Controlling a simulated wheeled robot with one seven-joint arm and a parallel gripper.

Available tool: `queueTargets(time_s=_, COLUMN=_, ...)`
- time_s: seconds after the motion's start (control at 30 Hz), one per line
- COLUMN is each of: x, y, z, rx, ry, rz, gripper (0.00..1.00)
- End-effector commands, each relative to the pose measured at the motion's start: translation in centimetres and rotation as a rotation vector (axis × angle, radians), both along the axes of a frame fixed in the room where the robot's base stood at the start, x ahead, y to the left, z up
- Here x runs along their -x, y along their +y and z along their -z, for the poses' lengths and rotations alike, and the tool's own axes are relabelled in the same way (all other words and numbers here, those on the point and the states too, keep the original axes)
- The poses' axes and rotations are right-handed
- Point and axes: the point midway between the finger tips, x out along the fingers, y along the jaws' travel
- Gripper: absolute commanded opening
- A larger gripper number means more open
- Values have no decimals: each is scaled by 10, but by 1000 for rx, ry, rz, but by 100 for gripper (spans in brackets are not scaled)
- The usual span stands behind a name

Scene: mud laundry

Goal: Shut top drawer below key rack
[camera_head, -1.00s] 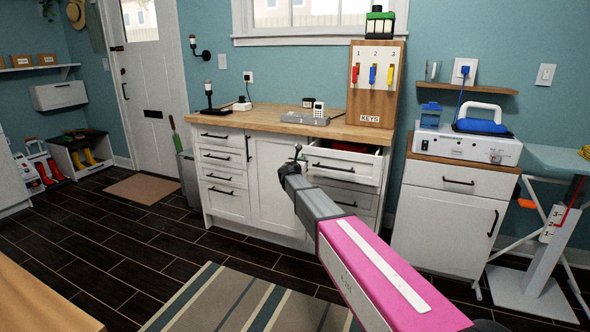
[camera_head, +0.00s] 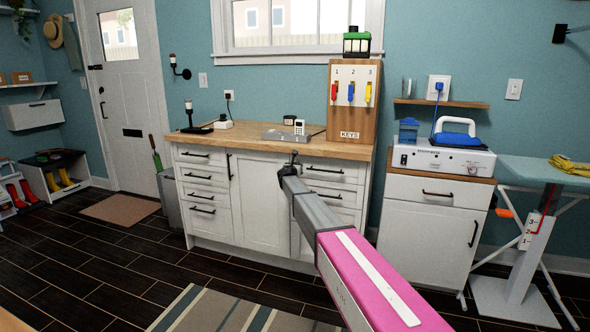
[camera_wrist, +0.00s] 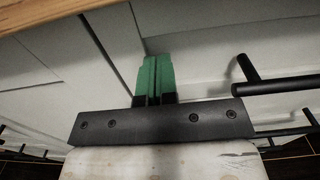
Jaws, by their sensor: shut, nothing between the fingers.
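The key rack (camera_head: 355,103) is a wooden board with red, blue and yellow keys, standing on the counter. The white top drawer (camera_head: 347,177) below it looks level with the cabinet front, and its inside does not show. Its black bar handle (camera_head: 325,170) also shows in the wrist view (camera_wrist: 280,86). My gripper (camera_head: 292,156) is at the left end of this drawer. In the wrist view its green fingertips (camera_wrist: 154,76) are together, empty, at the white front left of the handle. Whether they touch it is unclear.
The wooden counter (camera_head: 250,143) carries a grey tray, a phone and a lamp. A white cabinet (camera_head: 425,225) with an appliance on top and an ironing board (camera_head: 550,172) stand to the right. A striped rug (camera_head: 225,312) lies on the dark floor in front.

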Motion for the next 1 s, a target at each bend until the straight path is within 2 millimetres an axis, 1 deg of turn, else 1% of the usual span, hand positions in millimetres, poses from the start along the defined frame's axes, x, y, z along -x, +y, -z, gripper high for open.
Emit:
queueTargets(time_s=0.03, x=-5, y=-1, z=-1, rx=0, ry=-1, rz=0, gripper=0)
queueTargets(time_s=0.2, x=-8, y=-2, z=-1, rx=0, ry=-1, rz=0, gripper=0)
queueTargets(time_s=0.5, x=-11, y=-3, z=-2, rx=1, ry=-2, rz=0, gripper=0)
queueTargets(time_s=0.63, x=-8, y=-3, z=-2, rx=1, ry=-3, rz=0, gripper=0)
queueTargets(time_s=0.77, x=4, y=0, z=-3, rx=1, ry=-3, rz=1, gripper=0)
queueTargets(time_s=0.87, x=19, y=2, z=-2, rx=1, ry=-2, rz=2, gripper=0)
queueTargets(time_s=1.0, x=46, y=9, z=-1, rx=0, ry=-1, rz=1, gripper=0)
